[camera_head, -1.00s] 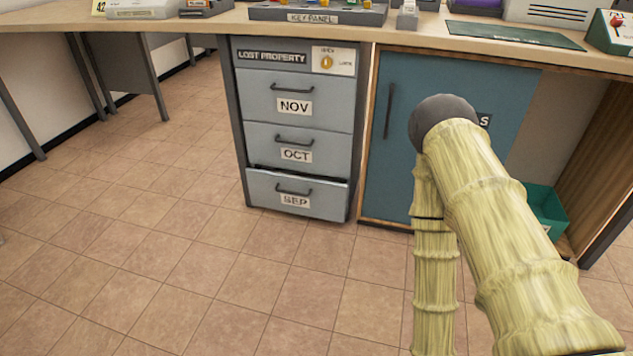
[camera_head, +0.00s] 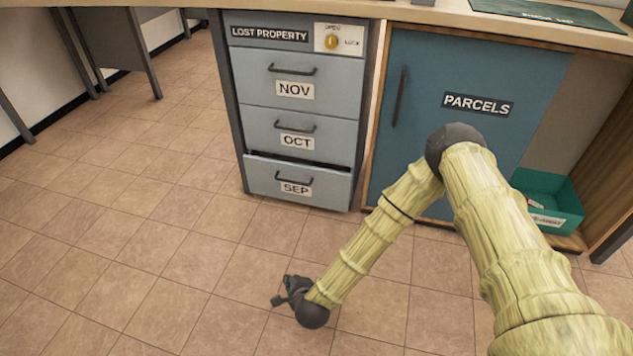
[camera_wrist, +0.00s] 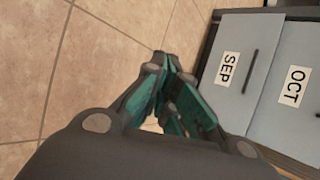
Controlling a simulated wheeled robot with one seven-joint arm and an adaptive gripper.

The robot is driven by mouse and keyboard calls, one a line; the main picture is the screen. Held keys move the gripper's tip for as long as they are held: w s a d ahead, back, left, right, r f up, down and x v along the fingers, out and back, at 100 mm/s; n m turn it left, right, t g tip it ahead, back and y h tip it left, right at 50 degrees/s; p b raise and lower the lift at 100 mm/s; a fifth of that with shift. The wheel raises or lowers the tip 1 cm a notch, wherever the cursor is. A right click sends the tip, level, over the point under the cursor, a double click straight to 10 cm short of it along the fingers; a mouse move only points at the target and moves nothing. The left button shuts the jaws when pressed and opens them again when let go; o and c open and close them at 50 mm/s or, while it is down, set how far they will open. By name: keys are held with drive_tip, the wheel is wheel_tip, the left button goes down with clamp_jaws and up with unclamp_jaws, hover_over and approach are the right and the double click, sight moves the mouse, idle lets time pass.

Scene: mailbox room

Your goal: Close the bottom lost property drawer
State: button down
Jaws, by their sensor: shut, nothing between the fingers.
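The lost property cabinet (camera_head: 240,110) stands under the counter, with drawers marked NOV, OCT and SEP. The bottom drawer, SEP (camera_head: 262,180), sticks out slightly, with a dark gap along its top edge. The OCT drawer (camera_head: 262,137) and NOV drawer (camera_head: 255,80) look flush. My gripper (camera_head: 281,297) is low over the floor in front of the cabinet, apart from it, shut and empty. In the wrist view, my gripper's fingers (camera_wrist: 172,62) are together, and the SEP drawer (camera_wrist: 217,85) shows to their right, turned sideways.
The blue PARCELS cupboard door (camera_head: 440,75) is to the right of the cabinet. A green bin (camera_head: 555,205) sits farther right on a low shelf. The counter (camera_head: 430,12) overhangs above. The tiled floor (camera_head: 120,240) in front and left is clear.

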drive_tip(key=w+a+r+m+t+h, duration=0.1)
drive_tip(key=w+r+m+t, duration=0.15)
drive_tip(key=w+m, duration=0.35)
drive_tip(key=w+r+m+t+h, duration=0.1)
drive_tip(key=w+r+m+h, duration=0.2)
drive_tip(key=w, duration=0.4)
drive_tip(key=m+h, duration=0.4)
drive_tip(key=m, duration=0.8)
approach(319, 175)
drive_tip(key=shift+t, duration=0.45)
drive_tip(key=w+f+b, duration=0.1)
drive_tip(key=w+b, duration=0.1)
drive_tip(key=b, duration=0.1)
drive_tip(key=w+d+f+b, duration=0.1)
drive_tip(key=f+b, duration=0.1)
drive_tip(key=shift+w+d+f+b, duration=0.1)
drive_tip(key=shift+w+f+b, duration=0.05)
drive_tip(key=shift+w+b, duration=0.25)
drive_tip(key=shift+w+d+b, duration=0.25)
drive_tip(key=shift+w+b, duration=0.1)
drive_tip(key=shift+w, duration=0.5)
drive_tip(key=shift+w+d, duration=0.2)
drive_tip(key=shift+w, duration=0.4)
drive_tip(key=shift+w+d, duration=0.2)
drive_tip(key=shift+w, duration=0.4)
drive_tip(key=shift+s, duration=0.15)
